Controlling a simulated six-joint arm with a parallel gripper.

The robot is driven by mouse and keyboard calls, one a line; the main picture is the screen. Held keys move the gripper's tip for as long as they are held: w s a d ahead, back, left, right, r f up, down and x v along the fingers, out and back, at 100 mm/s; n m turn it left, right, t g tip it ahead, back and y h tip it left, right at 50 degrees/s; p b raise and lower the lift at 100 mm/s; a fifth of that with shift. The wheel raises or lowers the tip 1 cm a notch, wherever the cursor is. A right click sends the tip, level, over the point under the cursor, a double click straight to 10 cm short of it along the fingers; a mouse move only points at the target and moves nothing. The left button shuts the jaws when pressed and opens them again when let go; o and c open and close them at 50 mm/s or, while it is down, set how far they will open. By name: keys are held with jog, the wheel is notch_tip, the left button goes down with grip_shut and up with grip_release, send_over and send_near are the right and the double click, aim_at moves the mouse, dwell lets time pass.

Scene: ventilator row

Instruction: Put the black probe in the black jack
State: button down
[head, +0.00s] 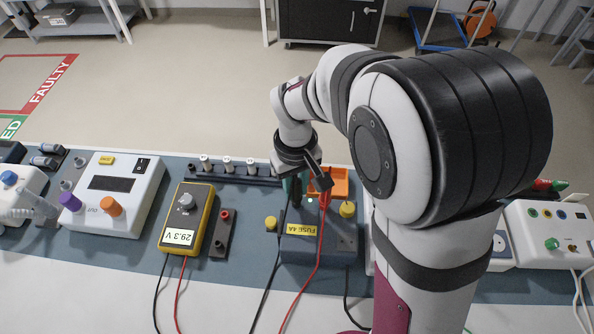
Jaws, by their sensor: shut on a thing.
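My gripper (296,186) points down over the back of a grey-blue box labelled FUSE 4A (303,247). Its teal fingers appear shut on the black probe (296,199), which looks roughly upright. A black lead runs from near there to the front edge. The red probe (325,194) stands just right, its red lead crossing the box. I cannot tell whether the black probe's tip touches anything. A small dark block (221,232) left of the box has a red jack (224,215) and a black jack (219,246). Any jack under my gripper is hidden.
A yellow multimeter (186,216) reads 29.3 V. A white unit with coloured knobs (116,187) stands farther left. A dark rail with white-topped posts (228,171) lies behind. An orange tray (341,184) sits close right of my gripper. Yellow knobs (347,209) flank the box.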

jog(key=c, duration=0.7)
grip_release()
jog(key=shift+o, duration=0.2)
notch_tip(320, 180, up, 15)
jog(key=s+d+f+m, duration=0.2)
jog(key=s+d+m, duration=0.1)
jog(key=s, duration=0.3)
jog(key=s+d+f+m+y, duration=0.1)
jog(key=s+d+f+m, duration=0.1)
jog(key=s, duration=0.5)
jog(key=s+d+f+m, duration=0.2)
jog(key=s+d+m, duration=0.3)
jog(key=s+m, duration=0.1)
jog(key=shift+s+m+y, duration=0.2)
jog(key=shift+m+y, duration=0.1)
jog(key=shift+y, duration=0.1)
